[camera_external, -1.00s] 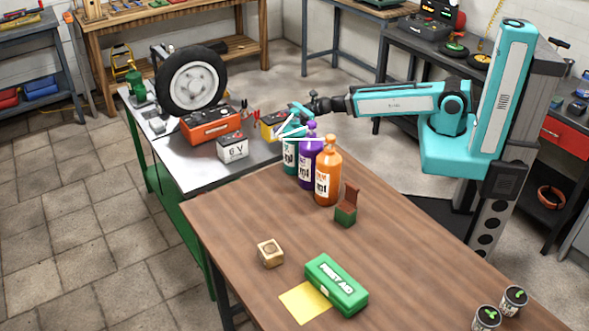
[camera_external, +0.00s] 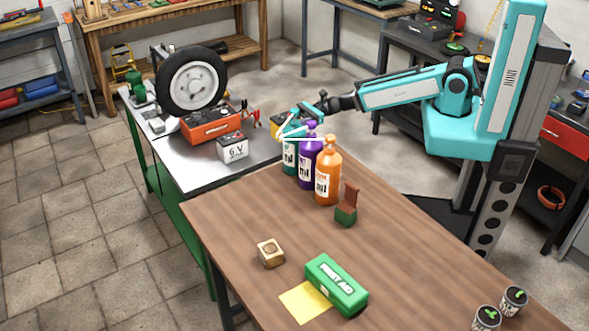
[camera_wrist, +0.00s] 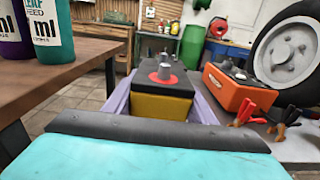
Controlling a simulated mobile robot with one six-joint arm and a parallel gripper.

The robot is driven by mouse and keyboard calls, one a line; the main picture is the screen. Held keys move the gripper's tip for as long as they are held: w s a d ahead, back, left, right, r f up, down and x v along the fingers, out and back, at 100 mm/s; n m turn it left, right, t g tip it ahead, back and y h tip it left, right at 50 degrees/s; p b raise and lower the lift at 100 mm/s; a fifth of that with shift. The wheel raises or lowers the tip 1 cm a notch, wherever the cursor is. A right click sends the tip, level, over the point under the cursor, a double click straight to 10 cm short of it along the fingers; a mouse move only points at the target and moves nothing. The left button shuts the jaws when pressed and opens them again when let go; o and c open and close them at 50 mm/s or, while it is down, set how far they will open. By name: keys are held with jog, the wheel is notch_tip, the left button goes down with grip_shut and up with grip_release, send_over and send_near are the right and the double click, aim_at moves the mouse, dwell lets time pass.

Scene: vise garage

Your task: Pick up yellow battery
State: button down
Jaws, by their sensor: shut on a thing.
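The yellow battery (camera_external: 277,121) has a black top and shows partly behind my gripper (camera_external: 291,129) in the external view. In the wrist view, the yellow battery (camera_wrist: 161,106) sits upright between my two pale fingers, with a grey terminal and a red-orange ring on its black top. My gripper is shut on its sides. The gripper hides part of it in the external view, and its underside is hidden in the wrist view, so its exact height above the metal table is hard to tell.
An orange-red battery (camera_external: 207,127), a white 6 V battery (camera_external: 233,148) and a wheel (camera_external: 191,80) stand on the metal table (camera_external: 190,169). Teal (camera_external: 290,160), purple (camera_external: 305,165) and orange (camera_external: 328,172) bottles stand close in front of my gripper. Red and black clamps (camera_wrist: 281,118) lie nearby.

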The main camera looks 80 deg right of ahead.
jog(key=s+d+r+p, duration=0.1)
jog(key=s+p, duration=0.7)
jog(key=p, duration=0.4)
jog(key=shift+s, duration=0.4)
